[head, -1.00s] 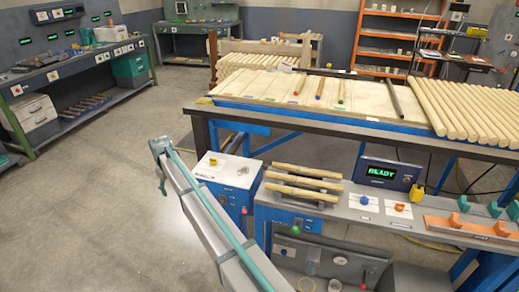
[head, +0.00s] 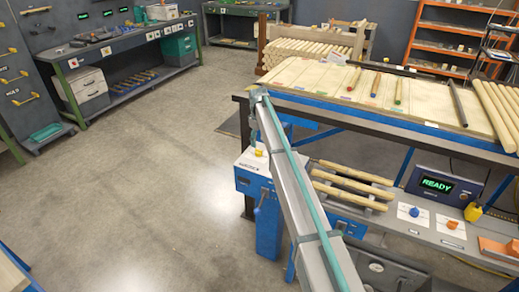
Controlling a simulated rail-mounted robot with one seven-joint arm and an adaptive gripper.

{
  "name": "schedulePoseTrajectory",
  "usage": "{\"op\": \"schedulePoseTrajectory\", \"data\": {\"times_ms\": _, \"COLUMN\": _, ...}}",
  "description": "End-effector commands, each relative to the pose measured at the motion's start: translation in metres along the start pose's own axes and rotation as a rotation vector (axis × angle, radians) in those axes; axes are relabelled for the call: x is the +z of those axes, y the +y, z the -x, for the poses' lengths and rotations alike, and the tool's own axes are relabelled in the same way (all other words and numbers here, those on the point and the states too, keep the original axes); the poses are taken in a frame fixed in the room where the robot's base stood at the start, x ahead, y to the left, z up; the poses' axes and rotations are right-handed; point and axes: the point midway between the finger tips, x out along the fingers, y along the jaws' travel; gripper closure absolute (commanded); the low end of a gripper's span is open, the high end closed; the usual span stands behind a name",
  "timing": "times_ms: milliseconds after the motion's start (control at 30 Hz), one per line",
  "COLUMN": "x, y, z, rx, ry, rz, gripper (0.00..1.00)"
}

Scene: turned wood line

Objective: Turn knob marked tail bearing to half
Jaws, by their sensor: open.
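Several knobs are in the head view, but their labels are too small to read, so I cannot tell which is the tail bearing. A blue knob (head: 414,212) sits on a white plate on the grey bench. An orange knob (head: 452,224) sits on another white plate to its right. A yellow knob (head: 259,152) is on top of the white-and-blue cabinet, partly beside my arm. My arm crosses the middle of the view, from the bottom up to the long table's left corner. I cannot make out my gripper at its end.
The long table (head: 330,82) holds more rods. The floor (head: 140,190) at left is clear.

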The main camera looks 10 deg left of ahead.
Motion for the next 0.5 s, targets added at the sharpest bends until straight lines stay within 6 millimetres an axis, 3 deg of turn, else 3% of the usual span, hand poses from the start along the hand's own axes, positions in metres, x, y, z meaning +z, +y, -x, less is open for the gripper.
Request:
{"op": "schedulePoseTrajectory", "data": {"times_ms": 300, "x": 0.000, "y": 0.000, "z": -0.047, "rx": -0.001, "ry": -0.001, "rz": -0.002, "gripper": 0.39}}
{"op": "schedulePoseTrajectory", "data": {"times_ms": 500, "x": 0.000, "y": 0.000, "z": -0.059, "rx": 0.001, "ry": 0.001, "rz": -0.002, "gripper": 0.39}}
